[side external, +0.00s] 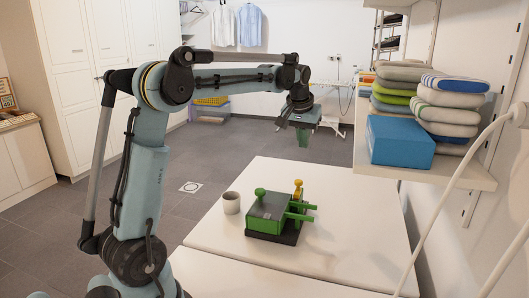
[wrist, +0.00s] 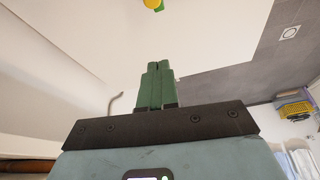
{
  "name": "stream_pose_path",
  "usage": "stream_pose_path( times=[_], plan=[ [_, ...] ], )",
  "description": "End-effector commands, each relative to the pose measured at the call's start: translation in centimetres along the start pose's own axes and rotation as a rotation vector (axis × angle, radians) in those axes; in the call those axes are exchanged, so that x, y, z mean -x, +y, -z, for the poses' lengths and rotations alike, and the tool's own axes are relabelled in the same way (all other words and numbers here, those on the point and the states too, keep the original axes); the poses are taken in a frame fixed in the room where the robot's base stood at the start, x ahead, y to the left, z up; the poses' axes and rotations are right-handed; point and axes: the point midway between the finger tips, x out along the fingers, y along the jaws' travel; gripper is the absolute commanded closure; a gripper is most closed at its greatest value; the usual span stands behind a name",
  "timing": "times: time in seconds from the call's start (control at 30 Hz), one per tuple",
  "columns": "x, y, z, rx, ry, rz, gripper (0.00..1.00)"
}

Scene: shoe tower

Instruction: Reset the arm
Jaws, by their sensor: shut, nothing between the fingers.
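My gripper (side external: 304,139) hangs at the end of my raised arm in the side view, fingers pointing down. It is above and behind the far part of the white table and touches nothing I can see. In the wrist view its green fingers (wrist: 156,68) are together with nothing between them. A green and grey block-like device (side external: 268,212) with a green knob, a yellow knob and green prongs sits on a dark base on the table, nearer the camera than my gripper. A yellow round top (wrist: 152,3) shows at the wrist view's upper edge.
Folded towels (side external: 445,110) and a blue box (side external: 400,141) fill a wall shelf at right. A white curved tube (side external: 470,170) crosses the right foreground. The floor at left is mostly open.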

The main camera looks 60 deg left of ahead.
Motion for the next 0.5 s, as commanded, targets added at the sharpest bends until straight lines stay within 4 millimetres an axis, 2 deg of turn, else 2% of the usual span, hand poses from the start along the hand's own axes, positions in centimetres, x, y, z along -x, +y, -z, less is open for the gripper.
stream_pose_path(
  times=[0.37,0.5],
  plan=[
    [0.2,0.1,0.0,-0.001,0.000,-0.001,1.00],
    [0.9,0.9,-1.1,-0.028,0.010,-0.013,1.00]
  ],
)
